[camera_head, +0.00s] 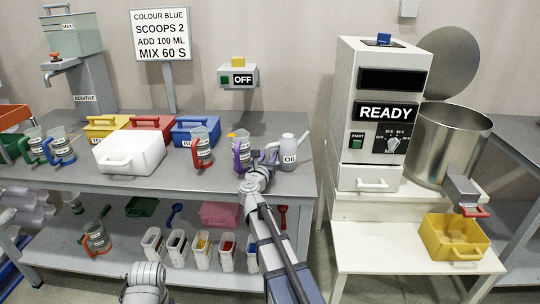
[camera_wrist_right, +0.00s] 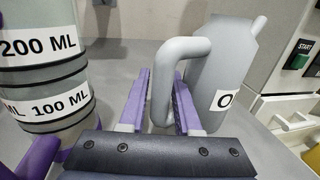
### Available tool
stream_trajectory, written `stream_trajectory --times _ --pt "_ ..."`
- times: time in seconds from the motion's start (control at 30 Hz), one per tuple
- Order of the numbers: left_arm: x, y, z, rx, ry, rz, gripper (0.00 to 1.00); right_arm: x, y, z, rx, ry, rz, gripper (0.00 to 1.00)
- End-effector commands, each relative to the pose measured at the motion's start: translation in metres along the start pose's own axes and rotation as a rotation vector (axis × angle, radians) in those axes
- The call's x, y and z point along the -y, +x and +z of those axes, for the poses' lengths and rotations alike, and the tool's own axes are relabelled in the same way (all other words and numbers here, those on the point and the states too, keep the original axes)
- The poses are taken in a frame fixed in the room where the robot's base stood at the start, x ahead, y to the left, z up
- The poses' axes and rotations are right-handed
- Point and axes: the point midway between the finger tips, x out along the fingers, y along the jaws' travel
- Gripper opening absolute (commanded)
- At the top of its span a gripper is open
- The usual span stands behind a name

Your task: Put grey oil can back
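The grey oil can (camera_head: 290,153), with a spout and a black-lettered label, stands upright on the grey workbench (camera_head: 225,190) near its right end. My right gripper (camera_head: 268,158) is at its left side. In the right wrist view the can (camera_wrist_right: 225,75) is close, and the purple fingers of my right gripper (camera_wrist_right: 160,100) stand on either side of its handle, apparently open around it. Whether a finger touches the handle is hard to tell. My left gripper is not in view; only a grey part of my left arm shows at the bottom.
A purple-handled measuring jug (camera_head: 241,152) stands close left of my right gripper and shows large in the wrist view (camera_wrist_right: 45,75). A red-handled jug (camera_head: 202,150) and a white bin (camera_head: 130,152) stand further left. The READY machine (camera_head: 380,110) is to the right.

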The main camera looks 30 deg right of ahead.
Motion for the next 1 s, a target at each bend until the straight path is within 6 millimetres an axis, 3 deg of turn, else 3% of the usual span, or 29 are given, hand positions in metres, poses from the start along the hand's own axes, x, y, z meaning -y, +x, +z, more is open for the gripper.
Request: stream_trajectory --times 0.17,0.47,1.0 --pt "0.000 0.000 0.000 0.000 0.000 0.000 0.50 0.000 0.000 0.000 0.000 0.000 0.000 0.52" --pt "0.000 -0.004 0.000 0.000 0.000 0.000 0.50 0.000 0.000 0.004 0.000 0.000 0.000 0.52" --pt "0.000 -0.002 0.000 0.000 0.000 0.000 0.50 0.001 -0.099 0.003 0.000 0.000 0.003 0.52"
